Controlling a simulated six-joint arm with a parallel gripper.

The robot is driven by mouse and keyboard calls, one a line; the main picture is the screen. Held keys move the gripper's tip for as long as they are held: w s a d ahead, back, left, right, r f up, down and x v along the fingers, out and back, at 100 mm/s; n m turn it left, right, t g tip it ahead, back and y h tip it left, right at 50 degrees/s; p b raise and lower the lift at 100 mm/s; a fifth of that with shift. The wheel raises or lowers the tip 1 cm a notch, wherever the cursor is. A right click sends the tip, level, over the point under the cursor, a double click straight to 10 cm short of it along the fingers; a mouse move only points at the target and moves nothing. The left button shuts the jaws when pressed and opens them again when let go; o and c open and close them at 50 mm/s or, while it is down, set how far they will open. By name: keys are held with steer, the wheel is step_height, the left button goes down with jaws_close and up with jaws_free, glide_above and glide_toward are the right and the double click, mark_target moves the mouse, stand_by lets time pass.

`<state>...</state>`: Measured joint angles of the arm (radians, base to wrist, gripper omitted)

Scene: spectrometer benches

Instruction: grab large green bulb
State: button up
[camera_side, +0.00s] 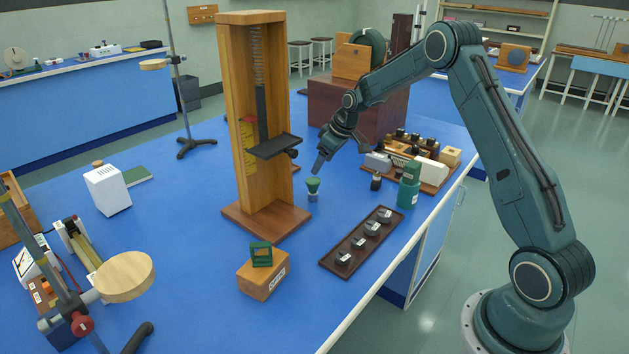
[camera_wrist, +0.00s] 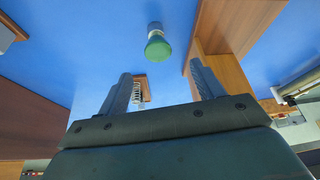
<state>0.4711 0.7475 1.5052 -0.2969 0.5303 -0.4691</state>
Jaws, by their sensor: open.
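The green bulb (camera_side: 313,186) stands upright on the blue bench, with a flared green top and a small pale metallic base. In the wrist view the bulb (camera_wrist: 158,47) shows its green top just beyond the fingertips, roughly centred between them. My gripper (camera_side: 318,168) is just above the bulb in the side view, pointing down at a tilt. In the wrist view my gripper (camera_wrist: 160,70) has its two fingers spread wide with nothing between them. It appears apart from the bulb.
A tall wooden stand (camera_side: 238,130) with a black shelf (camera_side: 274,146) rises close left of the bulb. A dark tray of weights (camera_side: 361,243) lies in front. A green bottle (camera_side: 408,185) and a small dark bottle (camera_side: 376,182) stand to the right. A wooden box (camera_side: 262,282) stands front left.

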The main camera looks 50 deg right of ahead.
mark_target(313, 180)
steer(key=shift+x, duration=2.95)
steer(key=shift+d+x, duration=0.2)
steer(key=shift+x, duration=2.35)
steer(key=c, duration=1.1)
steer(key=shift+r, duration=0.15)
step_height(313, 180, up, 20)
steer(key=shift+f, duration=0.1)
